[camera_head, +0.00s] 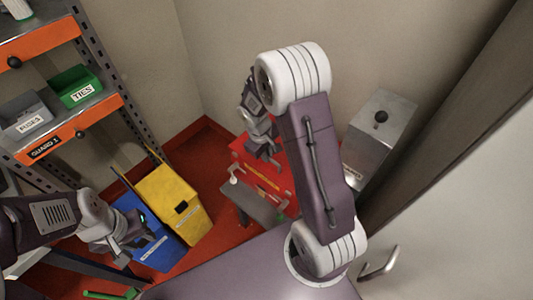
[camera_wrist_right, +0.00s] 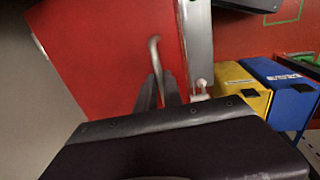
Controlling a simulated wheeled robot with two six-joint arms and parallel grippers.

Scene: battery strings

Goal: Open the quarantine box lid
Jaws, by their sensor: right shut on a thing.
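A red panel (camera_wrist_right: 105,50) with a pale curved handle (camera_wrist_right: 154,55) fills the left of the right wrist view; I take it to be the quarantine box lid, but no label on it is legible. My right gripper (camera_wrist_right: 158,90) is shut on the lower part of the handle, its dark fingers on either side. In the head view my right gripper (camera_head: 262,150) is at the red box (camera_head: 283,178) by the back wall, partly hidden by my arm. My left gripper (camera_head: 135,243) hangs over the blue bin, and its finger gap is unclear.
A yellow bin (camera_head: 168,195) and a blue bin (camera_head: 157,255) stand left of centre. A grey bench (camera_head: 250,203) lies before the red box. A metal box (camera_head: 380,135) with a black knob stands right. Shelves (camera_head: 75,118) with small bins are at left.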

